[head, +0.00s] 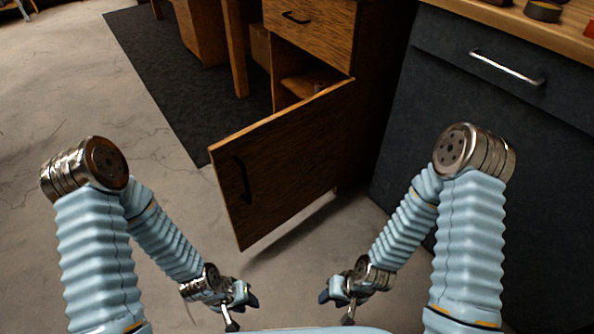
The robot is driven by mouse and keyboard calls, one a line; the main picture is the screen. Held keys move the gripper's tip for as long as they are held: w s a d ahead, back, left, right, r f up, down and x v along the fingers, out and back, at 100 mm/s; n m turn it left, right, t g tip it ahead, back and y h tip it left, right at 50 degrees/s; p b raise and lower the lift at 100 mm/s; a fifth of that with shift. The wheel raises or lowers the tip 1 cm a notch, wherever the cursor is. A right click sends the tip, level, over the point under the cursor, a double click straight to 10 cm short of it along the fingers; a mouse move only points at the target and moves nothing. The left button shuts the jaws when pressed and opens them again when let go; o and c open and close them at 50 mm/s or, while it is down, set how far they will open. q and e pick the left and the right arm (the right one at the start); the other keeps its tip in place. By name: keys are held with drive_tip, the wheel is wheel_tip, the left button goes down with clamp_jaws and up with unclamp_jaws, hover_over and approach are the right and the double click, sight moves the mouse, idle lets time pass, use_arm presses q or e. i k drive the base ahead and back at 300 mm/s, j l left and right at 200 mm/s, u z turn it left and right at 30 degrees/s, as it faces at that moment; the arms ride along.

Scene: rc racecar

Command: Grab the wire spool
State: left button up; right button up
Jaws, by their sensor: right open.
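I cannot clearly make out a wire spool. A small greyish object (319,87) sits inside the open wooden cabinet, mostly hidden behind the door's top edge; I cannot tell what it is. A dark round object (543,11) lies on the counter at the top right; it is also too unclear to name. My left gripper (242,311) is low in the middle, its fingers apart and empty. My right gripper (337,309) is beside it, also open and empty. Both are well apart from the cabinet and the counter.
The wooden cabinet door (285,160) stands open towards me, with a drawer (315,25) above the opening. A dark grey cabinet (480,110) with a wooden counter (470,8) stands on the right. A black mat (165,70) and bare concrete floor (70,100) lie to the left.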

sight(321, 87)
drive_tip(key=u, duration=0.95)
drive_tip(key=i+j+u, duration=0.25)
drive_tip(key=u, duration=0.15)
drive_tip(key=i+j+u, duration=0.1)
drive_tip(key=i+u, duration=0.7)
drive_tip(key=i+z, duration=0.2)
drive_tip(key=i, duration=0.3)
drive_tip(key=i+j+z, duration=0.25)
drive_tip(key=i, duration=0.25)
drive_tip(key=i+l+z, duration=0.15)
drive_tip(key=z, duration=0.25)
drive_tip(key=i+z, duration=0.6)
drive_tip(key=z, duration=0.15)
drive_tip(key=i+z, duration=0.65)
drive_tip(key=z, duration=0.2)
drive_tip(key=i+z, duration=0.3)
drive_tip(key=z, duration=0.15)
drive_tip(key=i+j+z, duration=0.1)
drive_tip(key=i+z, duration=0.15)
drive_tip(key=z, duration=0.15)
drive_tip(key=i+j+z, duration=0.15)
drive_tip(key=z, duration=0.3)
drive_tip(key=i+j, duration=0.05)
